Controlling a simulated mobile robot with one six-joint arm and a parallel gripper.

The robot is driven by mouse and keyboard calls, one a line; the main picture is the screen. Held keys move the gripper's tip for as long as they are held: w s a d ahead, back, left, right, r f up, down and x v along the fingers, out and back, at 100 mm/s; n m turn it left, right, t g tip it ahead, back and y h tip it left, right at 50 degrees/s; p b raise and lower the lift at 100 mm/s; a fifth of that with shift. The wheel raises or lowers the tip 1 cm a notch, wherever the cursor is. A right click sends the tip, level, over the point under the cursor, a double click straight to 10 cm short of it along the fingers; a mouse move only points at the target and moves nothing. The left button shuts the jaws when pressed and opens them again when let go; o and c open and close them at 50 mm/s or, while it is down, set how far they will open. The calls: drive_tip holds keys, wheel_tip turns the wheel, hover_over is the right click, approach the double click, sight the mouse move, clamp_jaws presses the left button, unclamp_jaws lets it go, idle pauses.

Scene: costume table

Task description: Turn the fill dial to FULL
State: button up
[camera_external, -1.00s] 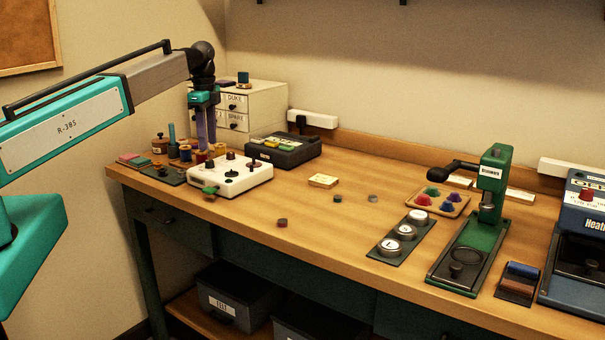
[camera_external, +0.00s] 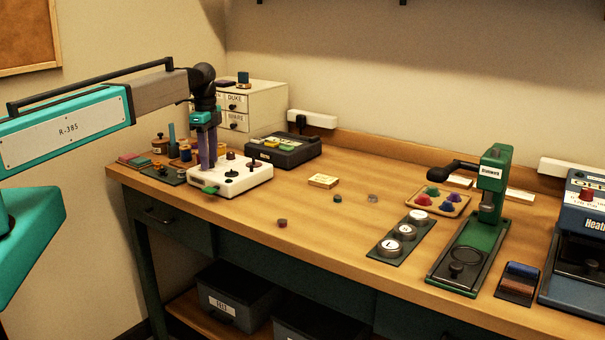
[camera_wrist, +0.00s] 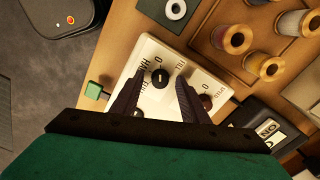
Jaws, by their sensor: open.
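A white dial box (camera_external: 243,181) sits near the table's left front edge. In the wrist view its white top (camera_wrist: 158,101) carries a round black dial (camera_wrist: 160,78) with a pale mark, and printed labels around it, among them 0 and HALF. A reddish-brown knob (camera_wrist: 207,101) sits to its right by another 0. My gripper (camera_external: 207,168) points down over the box's left part. In the wrist view my gripper (camera_wrist: 160,80) is open, one finger on each side of the black dial; contact cannot be told.
A green tab (camera_wrist: 94,90) sticks out of the box's side. Spools (camera_wrist: 235,39) stand close behind it. A dark machine with coloured keys (camera_external: 283,150) stands behind right. A small yellow block (camera_external: 323,181) and small discs lie on the otherwise clear table middle.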

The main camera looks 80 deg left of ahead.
clamp_jaws()
drive_tip(key=shift+n, duration=0.4)
drive_tip(key=n+b, duration=0.1)
drive_tip(key=n, duration=0.8)
drive_tip(key=shift+n+b, duration=0.3)
drive_tip(key=shift+b, duration=0.05)
drive_tip(key=n, duration=0.7)
drive_tip(key=shift+b, duration=0.35)
drive_tip(key=n, duration=0.6)
drive_tip(key=shift+n, duration=0.3)
